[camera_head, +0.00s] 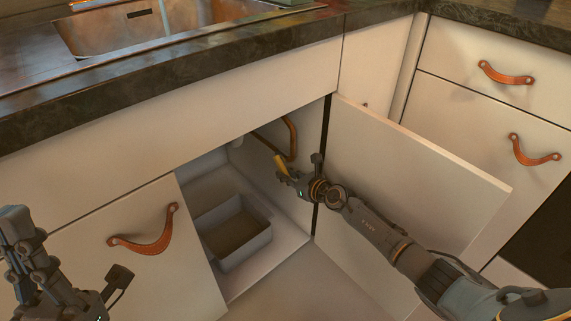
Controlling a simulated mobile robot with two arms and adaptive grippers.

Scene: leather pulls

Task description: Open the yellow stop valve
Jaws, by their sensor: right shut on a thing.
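The yellow stop valve's handle (280,163) shows inside the open sink cabinet, near a copper-coloured pipe (291,140). My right gripper (293,176) reaches into the cabinet opening and is shut on the yellow handle. The gripper hides the handle's lower end, and the valve body is hard to make out. My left gripper (75,255) is at the lower left, in front of the cabinet fronts. Its fingers are apart, with nothing between them.
A grey bin (240,245) sits on the cabinet floor below the valve. A closed front with a leather pull (146,243) is at left. The countertop (190,75) overhangs above.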

